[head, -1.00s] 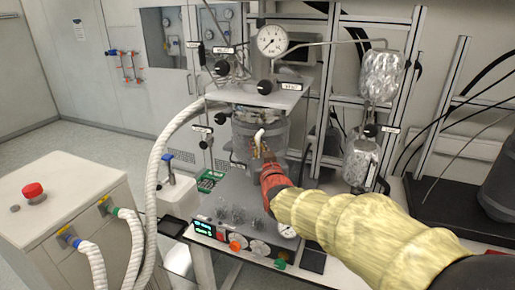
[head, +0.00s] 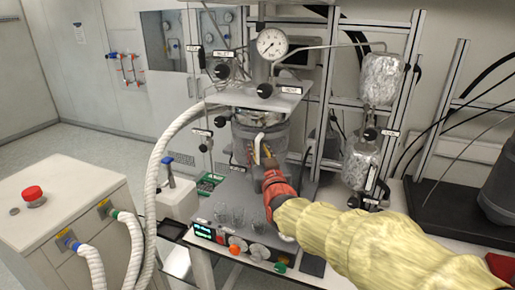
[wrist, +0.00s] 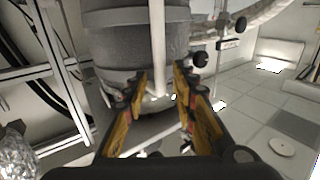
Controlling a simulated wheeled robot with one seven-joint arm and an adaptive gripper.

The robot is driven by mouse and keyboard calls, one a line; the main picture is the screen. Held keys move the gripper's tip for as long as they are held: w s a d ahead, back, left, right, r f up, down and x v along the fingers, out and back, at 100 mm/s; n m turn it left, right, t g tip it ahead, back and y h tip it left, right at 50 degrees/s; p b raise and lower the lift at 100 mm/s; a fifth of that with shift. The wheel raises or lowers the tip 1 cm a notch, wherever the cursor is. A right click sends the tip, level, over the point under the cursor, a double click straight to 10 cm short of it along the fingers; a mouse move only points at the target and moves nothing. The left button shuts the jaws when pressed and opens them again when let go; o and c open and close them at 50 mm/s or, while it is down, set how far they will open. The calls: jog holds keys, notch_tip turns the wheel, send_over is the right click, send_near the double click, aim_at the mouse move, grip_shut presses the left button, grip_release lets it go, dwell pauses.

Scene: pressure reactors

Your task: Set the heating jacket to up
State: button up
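The heating jacket (head: 270,137) is a grey cylinder below the reactor's top plate in the head view. It fills the upper middle of the wrist view (wrist: 115,50). A white bar-shaped handle (wrist: 157,45) stands upright in front of it, and it also shows in the head view (head: 257,150). My gripper (wrist: 161,84) has its two yellow and black fingers apart, one on each side of the handle's lower end, with gaps visible. In the head view my gripper (head: 260,166) is at the jacket's front, and my arm hides part of the stand below.
A pressure gauge (head: 271,43) and black knobs sit above the jacket. A thick white hose (head: 153,180) curves down on the left. Foil-wrapped vessels (head: 380,78) hang on the right. Glass beakers (head: 236,215) and a control panel (head: 235,243) are in front.

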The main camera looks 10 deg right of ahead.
jog(key=s, duration=0.9)
jog(key=shift+s+a, duration=0.2)
jog(key=shift+s, duration=0.1)
jog(key=s+a+f+g+y, duration=0.1)
jog(key=s+f+g, duration=0.3)
jog(key=f, duration=0.3)
jog(key=s+a+f+g+y, duration=0.1)
jog(key=s+a+f+g, duration=0.2)
jog(key=f, duration=0.5)
jog(key=s+d+g, duration=0.2)
jog(key=s, duration=0.8)
jog(key=s+d+r+g+h, duration=0.1)
jog(key=s+d+g, duration=0.2)
jog(key=s, duration=0.8)
jog(key=shift+s+n, duration=0.25)
jog(key=shift+n, duration=0.05)
